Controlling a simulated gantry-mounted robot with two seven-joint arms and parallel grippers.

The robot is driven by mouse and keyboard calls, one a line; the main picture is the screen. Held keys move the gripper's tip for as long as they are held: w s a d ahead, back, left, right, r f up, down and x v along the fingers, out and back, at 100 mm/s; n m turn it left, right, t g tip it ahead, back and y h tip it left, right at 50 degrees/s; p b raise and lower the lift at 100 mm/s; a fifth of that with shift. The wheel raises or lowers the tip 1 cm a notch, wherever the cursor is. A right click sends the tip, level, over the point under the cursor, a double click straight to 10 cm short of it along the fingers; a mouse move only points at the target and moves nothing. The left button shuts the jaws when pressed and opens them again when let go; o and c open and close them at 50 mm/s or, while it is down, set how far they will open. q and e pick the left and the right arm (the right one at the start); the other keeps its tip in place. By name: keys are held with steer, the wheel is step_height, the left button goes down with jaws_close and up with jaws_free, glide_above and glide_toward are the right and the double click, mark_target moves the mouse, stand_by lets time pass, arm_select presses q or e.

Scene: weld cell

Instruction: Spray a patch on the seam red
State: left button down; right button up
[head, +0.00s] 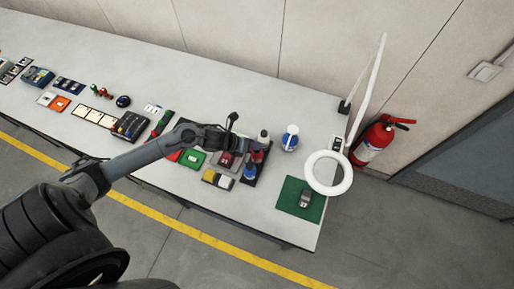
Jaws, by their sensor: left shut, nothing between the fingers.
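My left gripper (243,144) is shut and empty. It is over the middle of the bench, above or beside a dark tray (262,174) that holds several small cans or bottles, one with a blue part (250,171). The gripper partly hides the tray, and I cannot tell whether it touches anything. A small grey metal piece (305,199) lies on a green mat (291,189) near the bench's right end. It may carry the seam, but no seam line or red patch can be made out. My right gripper is not in view.
A white-and-blue bottle (290,139) stands right of the tray. A white ring lamp (347,180) on an arm overhangs the bench's right end by the mat. A red fire extinguisher (373,142) is by the wall. Small parts fill the bench's left; its back strip is clear.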

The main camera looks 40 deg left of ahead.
arm_select(q)
steer(key=shift+r, duration=0.1)
steer(key=shift+r+p, duration=0.7)
steer(key=shift+r, duration=0.1)
steer(key=shift+r, duration=0.15)
step_height(320, 180, up, 3)
steer(key=shift+f+p, duration=0.1)
steer(key=shift+p, duration=1.1)
steer(key=shift+r+p, duration=0.65)
steer(key=shift+r, duration=0.3)
stand_by(1.0)
